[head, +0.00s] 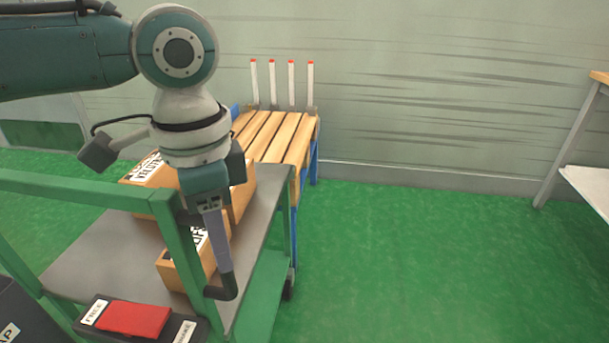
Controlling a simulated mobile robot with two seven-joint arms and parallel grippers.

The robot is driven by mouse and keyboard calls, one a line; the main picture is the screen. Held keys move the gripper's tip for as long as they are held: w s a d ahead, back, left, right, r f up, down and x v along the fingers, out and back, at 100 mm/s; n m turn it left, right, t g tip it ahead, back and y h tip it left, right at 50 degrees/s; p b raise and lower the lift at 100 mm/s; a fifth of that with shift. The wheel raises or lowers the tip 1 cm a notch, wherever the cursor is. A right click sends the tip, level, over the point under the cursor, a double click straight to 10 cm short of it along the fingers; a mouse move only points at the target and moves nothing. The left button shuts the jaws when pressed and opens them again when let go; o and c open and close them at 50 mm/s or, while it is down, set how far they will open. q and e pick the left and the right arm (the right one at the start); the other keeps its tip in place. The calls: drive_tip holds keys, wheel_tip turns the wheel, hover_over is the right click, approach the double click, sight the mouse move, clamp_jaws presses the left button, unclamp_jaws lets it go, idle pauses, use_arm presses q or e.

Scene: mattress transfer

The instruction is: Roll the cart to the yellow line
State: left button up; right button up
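The green cart (85,188) with a grey top stands at the lower left, its handle frame nearest me. Several cardboard boxes (243,190) with printed labels lie on its top. My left gripper (222,290) points down at the cart's near right corner, beside the green upright of the handle frame. Its dark hooked fingertip overlaps the edge of the top in the picture. I cannot tell whether it touches the cart or grips anything. My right gripper is out of view. No yellow line shows on the visible floor.
A wooden slatted platform (270,135) with blue legs stands behind the cart, with white red-tipped posts at its far end. A black tray (190,330) with a red pad (134,319) is at the near edge. A table (590,180) stands far right. Green floor (420,260) is clear between.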

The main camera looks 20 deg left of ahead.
use_arm(q)
drive_tip(key=shift+s+d, duration=0.1)
clamp_jaws()
idle(0.8)
